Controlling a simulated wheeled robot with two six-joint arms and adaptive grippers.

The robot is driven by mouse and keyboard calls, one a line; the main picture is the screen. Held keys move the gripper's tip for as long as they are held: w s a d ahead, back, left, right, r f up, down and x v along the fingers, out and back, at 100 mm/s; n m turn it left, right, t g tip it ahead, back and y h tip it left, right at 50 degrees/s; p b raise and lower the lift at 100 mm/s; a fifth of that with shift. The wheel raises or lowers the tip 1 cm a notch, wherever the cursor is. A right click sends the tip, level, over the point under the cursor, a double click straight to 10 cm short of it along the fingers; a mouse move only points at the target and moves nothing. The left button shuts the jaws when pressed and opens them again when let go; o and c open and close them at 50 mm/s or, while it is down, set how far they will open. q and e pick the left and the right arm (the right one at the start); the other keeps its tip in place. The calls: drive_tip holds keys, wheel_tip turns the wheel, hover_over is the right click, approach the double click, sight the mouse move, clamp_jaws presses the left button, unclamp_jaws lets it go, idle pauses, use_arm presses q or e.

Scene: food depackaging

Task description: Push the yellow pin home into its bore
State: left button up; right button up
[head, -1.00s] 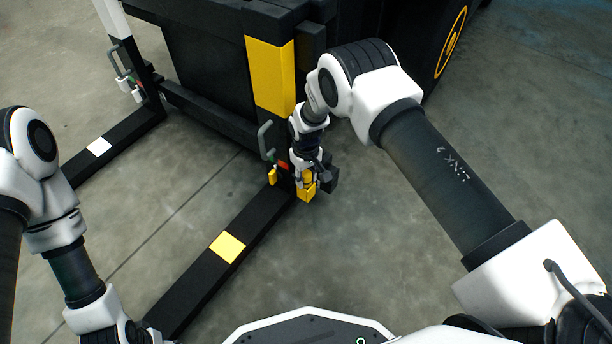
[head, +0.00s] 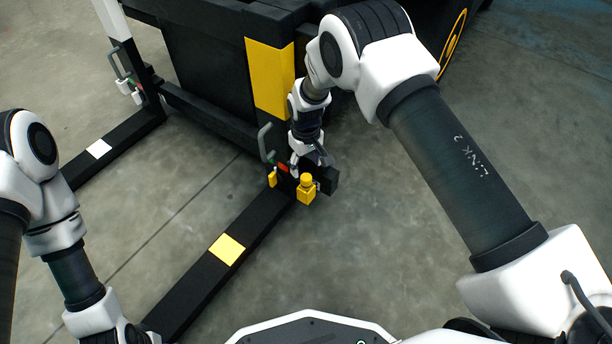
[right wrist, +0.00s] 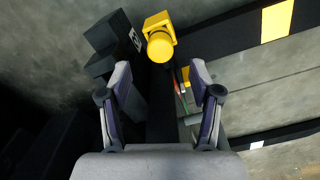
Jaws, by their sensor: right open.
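The yellow pin's round head (head: 306,179) stands above a yellow block (head: 306,195) low on the black post, at the end of the floor beam. In the right wrist view the round head (right wrist: 160,46) shows end-on against the yellow block (right wrist: 158,21). How deep the pin sits in its bore is hidden. My right gripper (head: 309,162) is just above and behind the head in the head view. In the right wrist view my right gripper (right wrist: 161,78) is open and empty, with the pin head beyond its fingertips. My left gripper is out of view.
A black box (head: 327,180) sits right beside the yellow block. A grey handle (head: 265,142) and a small yellow tab (head: 272,177) are on the post's left. A black beam (head: 205,270) with a yellow patch runs along the floor. The floor to the right is clear.

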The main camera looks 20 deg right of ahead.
wheel_tip(320, 180, up, 4)
drive_tip(key=shift+r, duration=0.25)
idle(0.4)
